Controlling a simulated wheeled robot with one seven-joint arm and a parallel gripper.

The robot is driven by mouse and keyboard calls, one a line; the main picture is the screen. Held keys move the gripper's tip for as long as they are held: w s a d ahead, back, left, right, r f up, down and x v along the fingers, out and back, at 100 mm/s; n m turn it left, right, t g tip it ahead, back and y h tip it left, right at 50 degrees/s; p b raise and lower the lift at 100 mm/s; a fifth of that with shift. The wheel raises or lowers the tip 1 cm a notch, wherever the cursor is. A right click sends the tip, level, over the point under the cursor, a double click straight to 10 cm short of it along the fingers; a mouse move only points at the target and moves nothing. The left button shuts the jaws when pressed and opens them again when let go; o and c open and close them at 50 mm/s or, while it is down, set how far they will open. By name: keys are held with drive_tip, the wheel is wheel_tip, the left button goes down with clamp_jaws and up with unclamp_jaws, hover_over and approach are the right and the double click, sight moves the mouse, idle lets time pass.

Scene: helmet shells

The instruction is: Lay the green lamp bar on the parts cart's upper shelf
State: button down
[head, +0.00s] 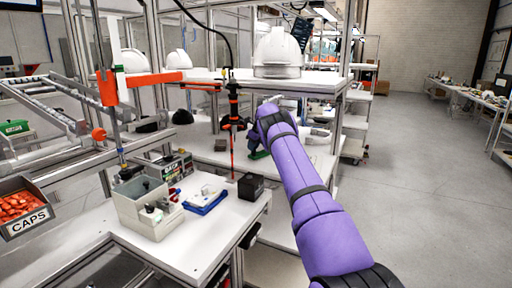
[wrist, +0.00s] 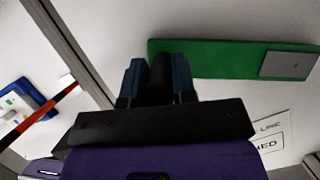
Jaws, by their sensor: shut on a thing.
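The green lamp bar (wrist: 220,58) is a long flat green strip with a grey plate near its right end in the wrist view. Its left end is at my gripper's fingertips (wrist: 158,62). My gripper is shut on the bar near that end. In the head view my gripper (head: 256,144) is at the end of my purple arm, over the white bench, and only a small piece of the green bar (head: 259,155) shows below it. Whether the bar touches the bench surface is unclear. A shelved cart on casters (head: 356,124), possibly the parts cart, stands right of the bench.
White helmet shells (head: 277,48) sit on the raised shelf above the bench. A hanging orange and black tool (head: 233,110) is left of my gripper. A nearer table holds a grey bin (head: 142,208), a blue tray (head: 206,202) and a black box (head: 250,187). Floor at right is open.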

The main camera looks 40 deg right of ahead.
idle(0.3)
drive_tip(key=c, duration=0.9)
unclamp_jaws()
drive_tip(key=shift+f, duration=0.1)
drive_tip(key=shift+c, duration=0.2)
